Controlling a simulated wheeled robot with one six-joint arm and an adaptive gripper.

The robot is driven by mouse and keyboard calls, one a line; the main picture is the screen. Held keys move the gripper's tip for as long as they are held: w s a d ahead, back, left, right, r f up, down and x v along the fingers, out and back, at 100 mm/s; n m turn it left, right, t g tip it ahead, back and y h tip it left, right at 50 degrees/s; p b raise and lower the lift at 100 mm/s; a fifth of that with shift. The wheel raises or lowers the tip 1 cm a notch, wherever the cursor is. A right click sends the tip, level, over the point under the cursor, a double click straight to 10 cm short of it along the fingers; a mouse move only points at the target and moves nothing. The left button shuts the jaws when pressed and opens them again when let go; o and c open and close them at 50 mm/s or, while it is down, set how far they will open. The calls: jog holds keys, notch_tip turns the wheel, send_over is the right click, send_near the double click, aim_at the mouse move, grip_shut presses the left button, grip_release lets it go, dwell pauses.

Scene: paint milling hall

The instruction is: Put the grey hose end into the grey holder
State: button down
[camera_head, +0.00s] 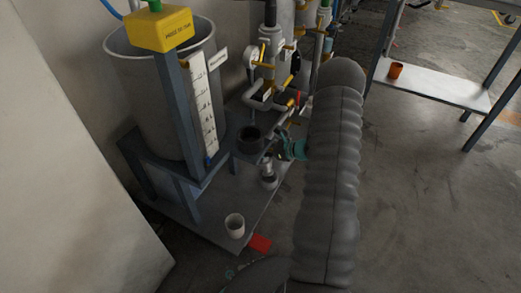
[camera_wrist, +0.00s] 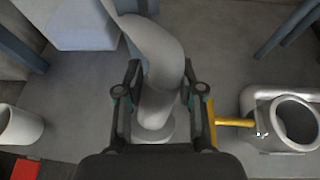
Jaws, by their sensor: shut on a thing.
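My gripper (camera_head: 293,148) shows only in part in the head view, as teal fingers beside the thick grey sleeve of my arm. In the wrist view, my gripper (camera_wrist: 160,100) is shut on the grey hose end (camera_wrist: 156,105), a bent grey tube with a round flange at its lower end. The hose end seems to be the small grey piece (camera_head: 268,172) just left of the fingers in the head view.
A large grey tank (camera_head: 145,95) stands on a blue frame at left. Pipes with yellow handles (camera_head: 272,90) are behind. A grey round opening (camera_wrist: 298,122) lies right of my gripper. A white cup (camera_head: 235,225) and red block (camera_head: 260,244) are in front.

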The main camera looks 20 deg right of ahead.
jog(key=shift+f+b, duration=0.65)
jog(key=shift+f, duration=0.1)
dwell(0.6)
jog(key=c, duration=1.1)
grip_release()
jog(key=shift+o, duration=0.2)
jog(key=shift+a, duration=0.1)
jog(key=o, duration=0.5)
jog(key=shift+s, duration=0.1)
jog(key=v, duration=1.2)
